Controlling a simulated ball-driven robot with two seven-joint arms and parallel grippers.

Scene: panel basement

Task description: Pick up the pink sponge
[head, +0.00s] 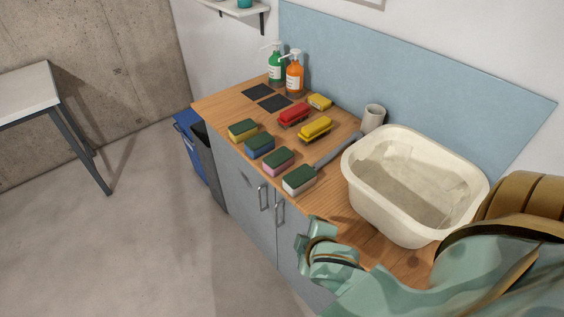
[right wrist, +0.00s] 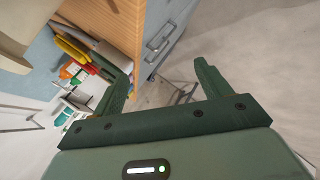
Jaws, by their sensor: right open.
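The pink sponge (head: 278,162) has a dark green top and pink sides. In the head view it lies on the wooden counter near its front edge, between a blue sponge (head: 260,145) and a white sponge (head: 299,180). My right gripper (head: 309,240) is open and empty. It is at the counter's front edge, below and to the right of the pink sponge in the picture, clearly apart from it. In the right wrist view the open fingers (right wrist: 158,75) show nothing between them but background, and I cannot make out the pink sponge there. My left gripper is not in view.
A yellow sponge (head: 243,130) ends the front row. Red (head: 294,115) and yellow (head: 316,129) brushes lie behind. A cream basin (head: 366,189) stands right of the sponges. Green (head: 276,69) and orange (head: 294,77) pump bottles and a cup (head: 373,117) stand at the back.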

